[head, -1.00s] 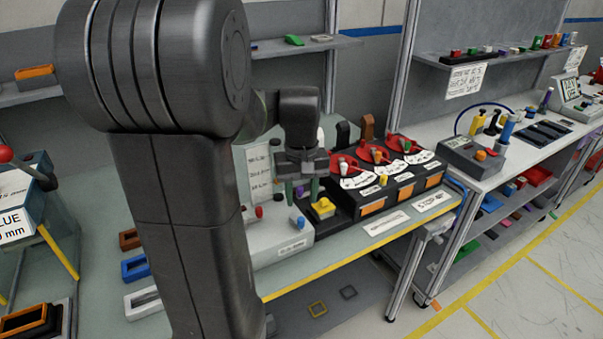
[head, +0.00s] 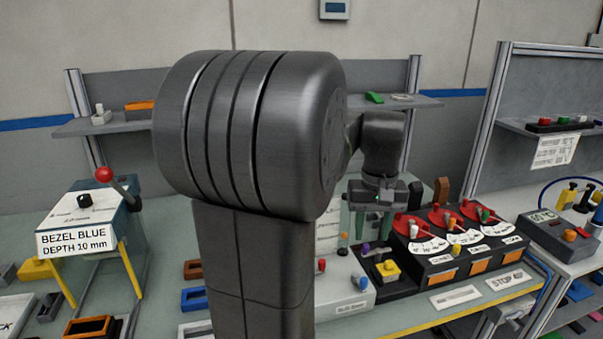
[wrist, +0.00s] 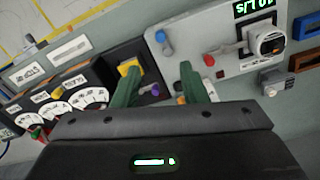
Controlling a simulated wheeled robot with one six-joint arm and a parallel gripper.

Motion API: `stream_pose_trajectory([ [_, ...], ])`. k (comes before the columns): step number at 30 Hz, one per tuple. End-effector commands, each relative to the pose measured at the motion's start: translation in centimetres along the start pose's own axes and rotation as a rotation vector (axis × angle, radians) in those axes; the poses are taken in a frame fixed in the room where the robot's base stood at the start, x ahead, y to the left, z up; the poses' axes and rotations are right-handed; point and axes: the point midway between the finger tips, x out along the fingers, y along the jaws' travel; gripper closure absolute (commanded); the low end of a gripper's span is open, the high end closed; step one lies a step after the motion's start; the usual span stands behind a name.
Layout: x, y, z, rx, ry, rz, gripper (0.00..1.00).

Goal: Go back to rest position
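My gripper (head: 373,222) hangs above the back edge of the dashboard's control panels, near the yellow button (head: 387,268). In the wrist view its two green fingers (wrist: 157,78) are apart with nothing held between them. A purple knob (wrist: 155,89) shows beyond the gap, and the yellow button (wrist: 130,67) is partly behind the left finger. The black dial module (head: 455,275) with red discs and white scales stands to the right of the gripper. The light grey panel (wrist: 225,50) with a digital display is on the other side in the wrist view. My arm hides part of the bench.
A blue bezel machine (head: 90,222) with a red-ball lever stands at left. Shelves (head: 420,103) run behind the arm. A grey box with a display (head: 560,235) stands on the right bench. Small coloured frames (head: 194,298) lie on the bench left of my arm.

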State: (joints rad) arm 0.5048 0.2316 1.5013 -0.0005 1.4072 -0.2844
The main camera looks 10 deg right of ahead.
Motion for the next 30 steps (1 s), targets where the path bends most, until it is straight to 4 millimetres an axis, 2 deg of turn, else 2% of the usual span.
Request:
stream_pose_trajectory([
  [5, 1.4, 0.0, 0.0, 0.000, -0.003, -0.001, 0.61],
  [21, 11.5, 0.0, 0.1, 0.000, -0.005, -0.002, 0.61],
  [27, 13.8, 0.0, 0.1, 0.001, -0.003, -0.001, 0.61],
  [30, 13.8, -0.1, 0.1, 0.016, 0.000, -0.001, 0.61],
])
